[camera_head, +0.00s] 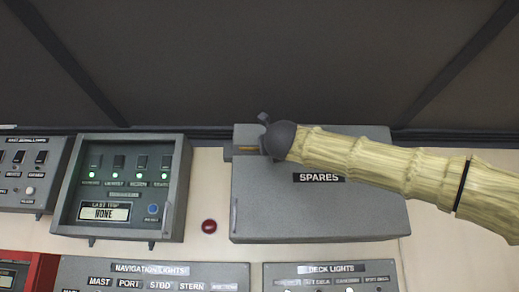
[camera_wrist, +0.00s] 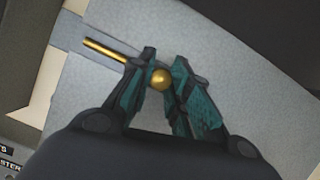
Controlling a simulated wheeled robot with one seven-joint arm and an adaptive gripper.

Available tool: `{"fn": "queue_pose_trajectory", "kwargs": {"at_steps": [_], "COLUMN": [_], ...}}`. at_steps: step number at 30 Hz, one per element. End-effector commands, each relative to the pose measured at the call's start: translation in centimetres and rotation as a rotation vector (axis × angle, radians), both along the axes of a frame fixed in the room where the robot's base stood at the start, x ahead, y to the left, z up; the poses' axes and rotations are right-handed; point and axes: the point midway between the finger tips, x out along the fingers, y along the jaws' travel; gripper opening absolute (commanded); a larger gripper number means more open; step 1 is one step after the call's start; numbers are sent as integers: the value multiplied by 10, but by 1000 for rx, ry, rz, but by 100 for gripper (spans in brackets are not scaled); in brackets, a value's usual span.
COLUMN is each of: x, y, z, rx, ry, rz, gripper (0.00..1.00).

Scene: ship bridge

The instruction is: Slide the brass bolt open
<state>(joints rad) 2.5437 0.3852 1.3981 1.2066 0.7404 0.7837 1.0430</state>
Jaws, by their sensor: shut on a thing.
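The brass bolt (camera_wrist: 104,49) shows in the wrist view as a thin gold rod with a round gold knob (camera_wrist: 161,79). It is mounted on the grey locker marked SPARES (camera_head: 320,213), near the locker's upper left. My gripper (camera_wrist: 160,85) has its two dark teal fingers closed around the knob, one on each side. In the head view, a short piece of the bolt (camera_head: 247,148) shows left of my dark wrist (camera_head: 281,141). The wrist hides the knob and most of the fingers there. The rod's far end reaches a grey bracket on the locker's left edge.
A grey panel with green lights (camera_head: 120,190) stands left of the locker. A red button (camera_head: 209,226) sits on the wall between them. Labelled switch panels, NAVIGATION LIGHTS (camera_head: 150,269) and DECK LIGHTS (camera_head: 331,269), lie below. My arm reaches in from the right.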

Motion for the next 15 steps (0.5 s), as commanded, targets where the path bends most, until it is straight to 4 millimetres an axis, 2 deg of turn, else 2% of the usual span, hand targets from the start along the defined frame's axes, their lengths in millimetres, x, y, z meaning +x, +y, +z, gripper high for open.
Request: {"fn": "queue_pose_trajectory", "kwargs": {"at_steps": [1, 7, 8, 11, 15], "x": [2, 2, 2, 2, 2], "y": [-6, -7, -7, -6, -5], "z": [0, 0, 0, 0, 0], "rx": [3, 4, 3, 3, 3], "ry": [2, 1, 1, 1, 2], "rz": [-8, -10, -9, -9, -8], "gripper": [0, 0, 22, 41, 41]}}
